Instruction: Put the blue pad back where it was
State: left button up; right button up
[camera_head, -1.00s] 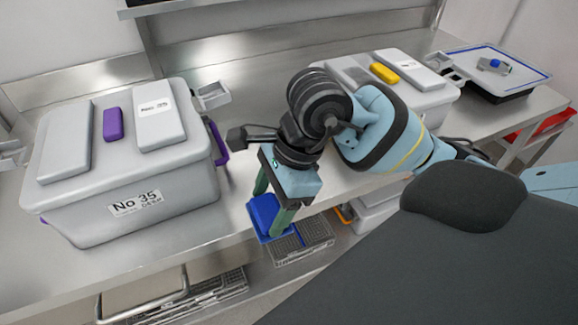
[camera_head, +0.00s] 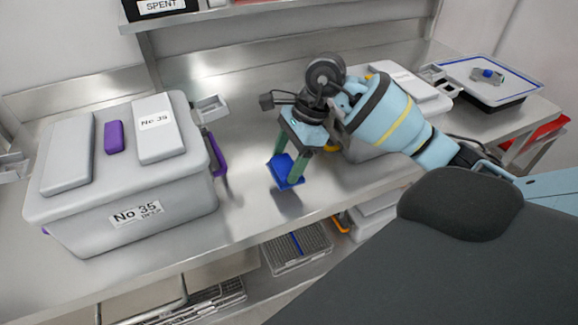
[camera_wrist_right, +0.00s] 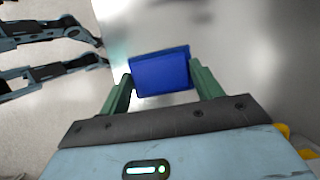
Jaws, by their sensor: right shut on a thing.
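The blue pad (camera_head: 283,178) is a small flat block. My right gripper (camera_head: 286,170) is shut on it, with a green finger on either side. The pad is tilted above the steel counter (camera_head: 245,215), between the two lidded grey boxes, with a dark shadow under it. In the right wrist view, the pad (camera_wrist_right: 161,71) sits between the fingertips of my right gripper (camera_wrist_right: 161,83). My left gripper does not show in the head view.
A grey box (camera_head: 150,222) marked No 35, with a purple pad (camera_head: 114,137), stands left. Another grey box (camera_head: 408,82) is partly behind my right arm. A blue-edged tray (camera_head: 500,67) stands far right. A SPENT bin (camera_head: 160,8) is on the shelf above. A wire rack (camera_head: 296,248) sits below.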

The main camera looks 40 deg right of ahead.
aim_at(289, 168)
jog(key=shift+w+d, duration=0.25)
jog(key=shift+d, duration=0.05)
jog(key=shift+f, duration=1.8)
jog(key=shift+f, duration=0.1)
jog(key=o, duration=1)
jog(key=shift+c, duration=0.2)
